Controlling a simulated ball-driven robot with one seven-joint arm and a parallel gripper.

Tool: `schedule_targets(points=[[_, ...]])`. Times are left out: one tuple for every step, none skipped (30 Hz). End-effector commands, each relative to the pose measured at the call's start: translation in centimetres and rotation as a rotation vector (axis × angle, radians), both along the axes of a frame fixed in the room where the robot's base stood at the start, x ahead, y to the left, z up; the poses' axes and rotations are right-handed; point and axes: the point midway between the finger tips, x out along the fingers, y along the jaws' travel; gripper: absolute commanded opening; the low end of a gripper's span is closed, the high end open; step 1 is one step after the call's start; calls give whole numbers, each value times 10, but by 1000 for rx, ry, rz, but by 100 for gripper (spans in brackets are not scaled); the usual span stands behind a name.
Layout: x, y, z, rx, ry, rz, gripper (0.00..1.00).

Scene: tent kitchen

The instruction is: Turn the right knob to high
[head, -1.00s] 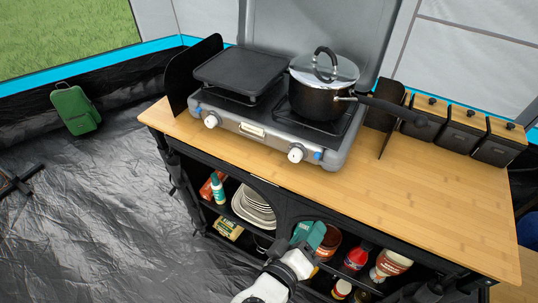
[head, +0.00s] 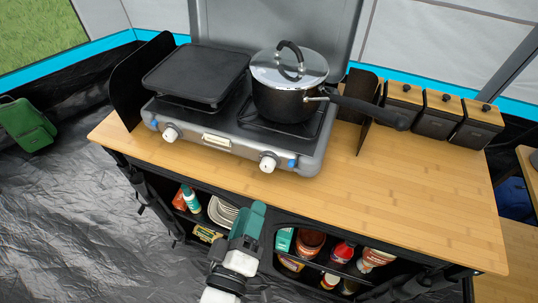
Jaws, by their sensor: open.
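The right knob (head: 268,162) is white and sits on the front face of the grey two-burner stove (head: 310,160), below the lidded black pot (head: 285,100). A blue part sits just right of the knob. The left knob (head: 171,133) is on the same face, farther left. My gripper (head: 256,210) points up toward the stove from below, in front of the counter's front edge. It is apart from the right knob, below and slightly left of it. Its fingers are hard to make out from this angle, and it appears empty.
The black griddle (head: 196,75) covers the left burner. The pot's handle (head: 370,112) sticks out right over the wooden counter (head: 410,180). Black containers (head: 438,114) stand at the back right. Shelves below hold plates and bottles. The counter's front right is clear.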

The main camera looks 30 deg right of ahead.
Motion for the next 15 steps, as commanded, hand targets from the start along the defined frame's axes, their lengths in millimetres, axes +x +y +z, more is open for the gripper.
schedule_targets(points=[[0, 1, 0, -2, -3, 3, 47], [0, 1, 1, -3, -4, 3, 47], [1, 1, 1, -4, -5, 3, 47], [2, 0, 1, -3, -4, 2, 47], [3, -2, 1, -4, -5, 2, 47], [5, -4, 2, -4, -4, 1, 47], [7, -7, 2, -4, -4, 1, 47], [10, -10, 2, -4, -4, 1, 47], [13, -14, 2, -4, -3, 0, 47], [17, -18, 2, -4, -3, 0, 47], [20, -23, 2, -4, -3, -1, 47], [25, -28, 2, -5, -3, -1, 47], [29, -33, 3, -4, -2, -2, 47], [33, -37, 3, -3, -3, -1, 47], [37, -42, 3, -3, -3, -1, 47]])
